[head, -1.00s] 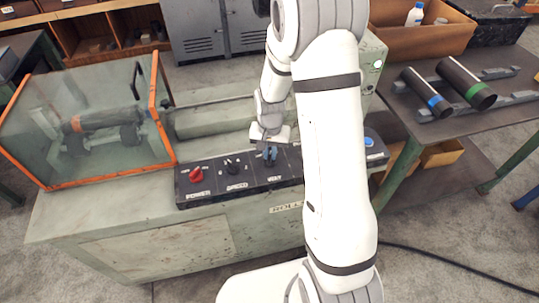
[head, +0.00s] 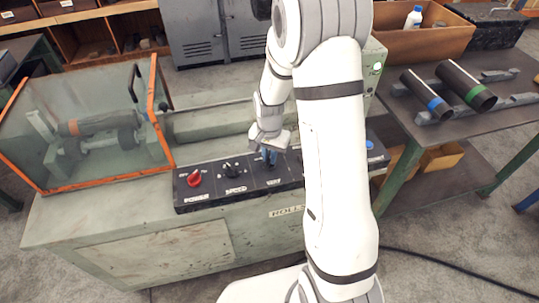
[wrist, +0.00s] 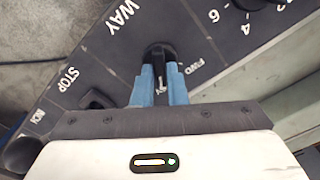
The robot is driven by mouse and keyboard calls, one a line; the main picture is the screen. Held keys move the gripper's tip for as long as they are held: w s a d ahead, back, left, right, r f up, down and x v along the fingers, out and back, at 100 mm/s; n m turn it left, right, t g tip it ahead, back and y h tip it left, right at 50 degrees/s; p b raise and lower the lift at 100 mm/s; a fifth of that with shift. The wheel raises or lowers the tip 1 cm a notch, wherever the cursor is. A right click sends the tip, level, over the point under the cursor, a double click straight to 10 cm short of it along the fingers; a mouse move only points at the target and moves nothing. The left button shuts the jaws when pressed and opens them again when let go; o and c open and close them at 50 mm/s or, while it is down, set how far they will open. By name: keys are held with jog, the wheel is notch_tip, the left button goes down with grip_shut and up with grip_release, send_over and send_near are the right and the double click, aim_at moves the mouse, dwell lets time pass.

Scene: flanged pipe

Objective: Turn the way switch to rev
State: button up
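The way switch (wrist: 160,52) is a black knob on the dark control panel (wrist: 215,50), beside the printed word WAY. In the wrist view the blue fingers of my gripper (wrist: 161,88) stand on either side of its grip bar, close against it. A FWD mark shows just right of the fingers. I can see no REV mark; that side is partly hidden by the finger and gripper body. In the head view my gripper (head: 269,158) reaches down onto the panel at the switch, which the fingers mostly hide.
Left of the switch on the panel are a black speed knob (head: 232,170) and a red power knob (head: 194,179). A blue button (head: 370,144) is to the right, beyond my arm. A glass guard box with orange edges (head: 153,125) stands at the left.

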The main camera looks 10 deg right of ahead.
jog(key=o, duration=0.4)
jog(key=shift+r, duration=0.1)
notch_tip(320, 180, up, 8)
jog(key=shift+f+b, duration=0.2)
jog(key=shift+b, duration=0.1)
dwell(0.5)
